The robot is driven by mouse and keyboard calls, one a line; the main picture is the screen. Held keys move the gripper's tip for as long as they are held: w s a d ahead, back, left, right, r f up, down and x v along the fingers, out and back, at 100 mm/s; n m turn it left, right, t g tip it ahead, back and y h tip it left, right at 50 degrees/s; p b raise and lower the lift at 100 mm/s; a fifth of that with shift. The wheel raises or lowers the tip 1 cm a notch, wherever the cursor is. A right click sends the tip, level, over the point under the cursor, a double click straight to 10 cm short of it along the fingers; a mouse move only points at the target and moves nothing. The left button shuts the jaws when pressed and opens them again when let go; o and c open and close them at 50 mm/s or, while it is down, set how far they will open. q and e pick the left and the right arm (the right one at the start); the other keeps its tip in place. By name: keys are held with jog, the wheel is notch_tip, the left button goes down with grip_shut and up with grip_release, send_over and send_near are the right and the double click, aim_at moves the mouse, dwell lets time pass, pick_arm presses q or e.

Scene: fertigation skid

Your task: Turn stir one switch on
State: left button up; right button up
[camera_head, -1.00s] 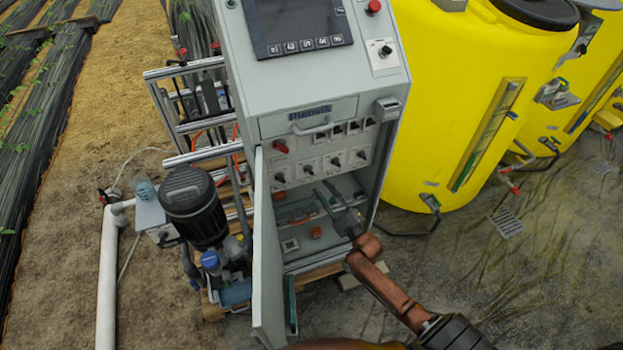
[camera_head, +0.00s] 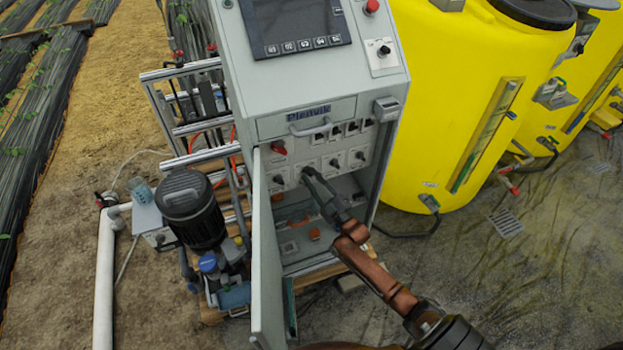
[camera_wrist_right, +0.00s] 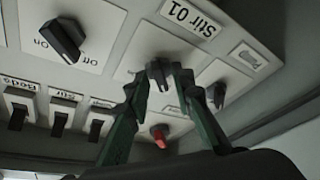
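The Stir 01 switch is a black rotary knob (camera_wrist_right: 160,74) on a white plate, under a label reading "Stir 01" in the right wrist view. My right gripper (camera_wrist_right: 166,88) has its fingers apart, one on each side of this knob; I cannot tell whether they touch it. In the head view the right gripper (camera_head: 309,176) is up against the lower row of switches on the grey cabinet's panel (camera_head: 292,160), covering part of it. My left gripper is not in view.
Other knobs sit close by, including one at upper left (camera_wrist_right: 62,40) and one at right (camera_wrist_right: 218,95). A red switch (camera_wrist_right: 159,136) and several rocker switches are near. The cabinet door (camera_head: 266,265) stands open, left of my right arm. Yellow tanks (camera_head: 450,90) stand to the right.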

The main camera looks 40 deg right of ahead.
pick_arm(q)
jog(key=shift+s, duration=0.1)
pick_arm(e)
grip_shut()
